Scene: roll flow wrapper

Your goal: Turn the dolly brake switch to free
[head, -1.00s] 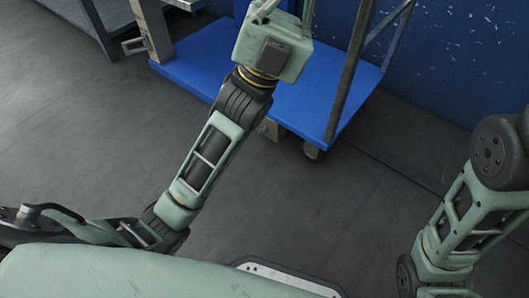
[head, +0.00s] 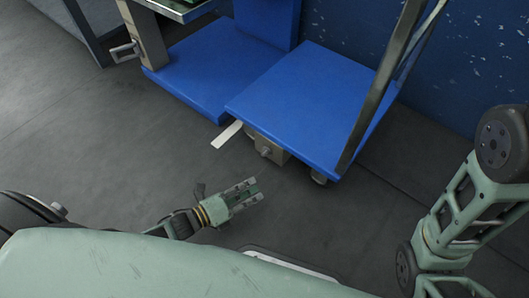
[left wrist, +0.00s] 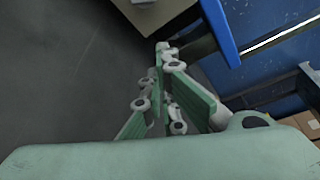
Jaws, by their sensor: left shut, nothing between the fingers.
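The blue dolly (head: 308,95) stands at the back centre, with a beige-grey box (head: 262,147) under its front edge. A small knob (head: 267,153) sits on the front of this box; I cannot tell its setting. A flat whitish lever-like piece (head: 227,134) sticks out at the dolly's left front corner. My left gripper (head: 253,191) is shut and empty, in front of the box and apart from it. In the left wrist view, its fingers (left wrist: 165,85) point toward a beige box (left wrist: 160,12) and a blue edge (left wrist: 220,32). My right gripper is out of the head view.
A second blue platform (head: 190,75) adjoins the dolly on the left, with a beige post and handle (head: 125,51). The dolly's dark upright post (head: 380,90) rises at its right. A caster (head: 319,178) is under the right corner. The grey floor (head: 90,140) is clear.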

